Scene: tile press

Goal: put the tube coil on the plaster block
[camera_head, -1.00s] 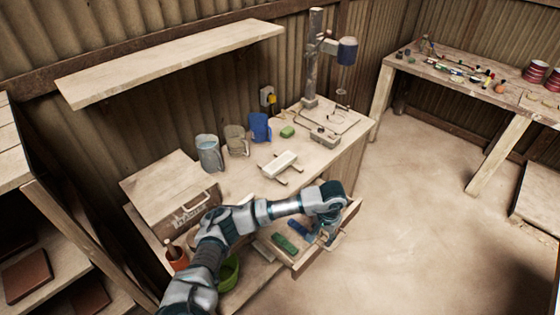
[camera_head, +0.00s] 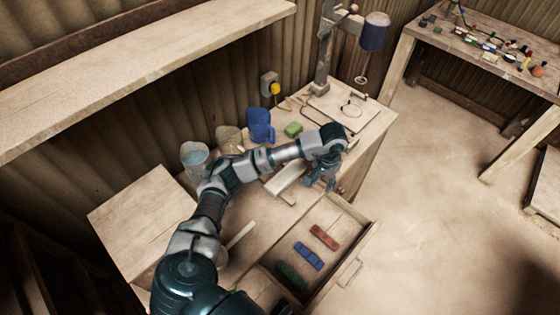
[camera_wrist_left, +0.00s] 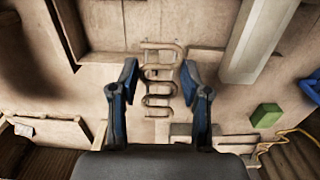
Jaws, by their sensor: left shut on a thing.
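The tube coil (camera_wrist_left: 158,75) is a brownish tube bent in several loops. In the left wrist view it lies between the blue-lined fingers of my left gripper (camera_wrist_left: 158,85), which is shut on it. In the head view my left gripper (camera_head: 320,182) is over the bench's front edge, just right of the plaster block; the coil cannot be made out there. The plaster block (camera_head: 288,180) is a long pale bar on the bench, partly covered by my arm. It also shows in the left wrist view (camera_wrist_left: 258,40), right of the coil and apart from it. My right gripper is not in view.
An open drawer (camera_head: 361,250) below holds red, blue and green pieces. A green block (camera_head: 293,130), a blue jug (camera_head: 260,125) and a clear jug (camera_head: 195,160) stand behind my arm. A drill press (camera_head: 325,60) stands at the back. A shelf (camera_head: 130,70) hangs above.

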